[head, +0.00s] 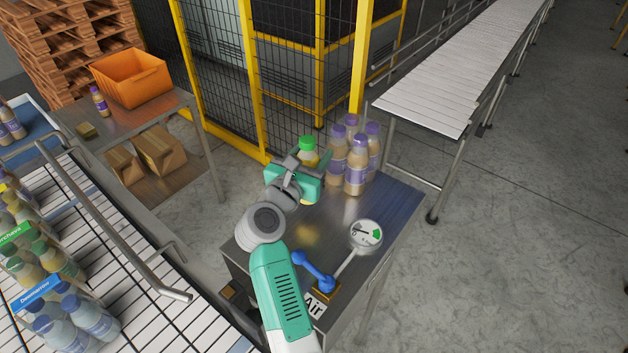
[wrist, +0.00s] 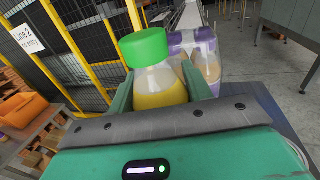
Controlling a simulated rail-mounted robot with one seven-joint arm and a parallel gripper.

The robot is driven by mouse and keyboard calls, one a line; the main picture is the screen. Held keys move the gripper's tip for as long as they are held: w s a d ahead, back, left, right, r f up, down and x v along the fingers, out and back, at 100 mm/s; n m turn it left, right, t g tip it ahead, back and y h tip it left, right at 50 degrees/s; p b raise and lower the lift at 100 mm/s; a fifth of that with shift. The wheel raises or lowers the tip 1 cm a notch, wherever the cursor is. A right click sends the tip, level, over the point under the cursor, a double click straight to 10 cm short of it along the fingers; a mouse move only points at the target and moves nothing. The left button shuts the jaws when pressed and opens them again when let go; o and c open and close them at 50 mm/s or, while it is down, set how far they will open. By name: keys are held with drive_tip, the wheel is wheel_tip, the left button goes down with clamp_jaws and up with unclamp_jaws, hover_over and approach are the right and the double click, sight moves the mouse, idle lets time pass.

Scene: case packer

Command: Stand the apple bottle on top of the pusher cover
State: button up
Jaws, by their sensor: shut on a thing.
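The apple bottle (head: 308,157) has a green cap and yellow juice. My gripper (head: 294,180) is shut on its body. In the wrist view the bottle (wrist: 160,85) stands roughly upright between the two fingers of my gripper (wrist: 162,95). Its lower part is mostly hidden by my gripper. The bottle is at the far left part of a steel top (head: 325,215), which looks like the pusher cover. I cannot tell whether its base touches the steel.
Several purple-capped bottles (head: 356,165) stand on the steel top just right of the apple bottle. A yellow-framed fence (head: 250,75) rises behind. The middle of the top is bare.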

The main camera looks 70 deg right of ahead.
wheel_tip(320, 180, down, 5)
drive_tip(key=shift+r, duration=0.1)
drive_tip(key=o, duration=1.2)
drive_tip(key=shift+c, duration=0.2)
drive_tip(key=a+b, duration=0.1)
drive_tip(key=a, duration=1.1)
drive_tip(key=shift+w+b, duration=0.2)
drive_tip(key=shift+b, duration=0.2)
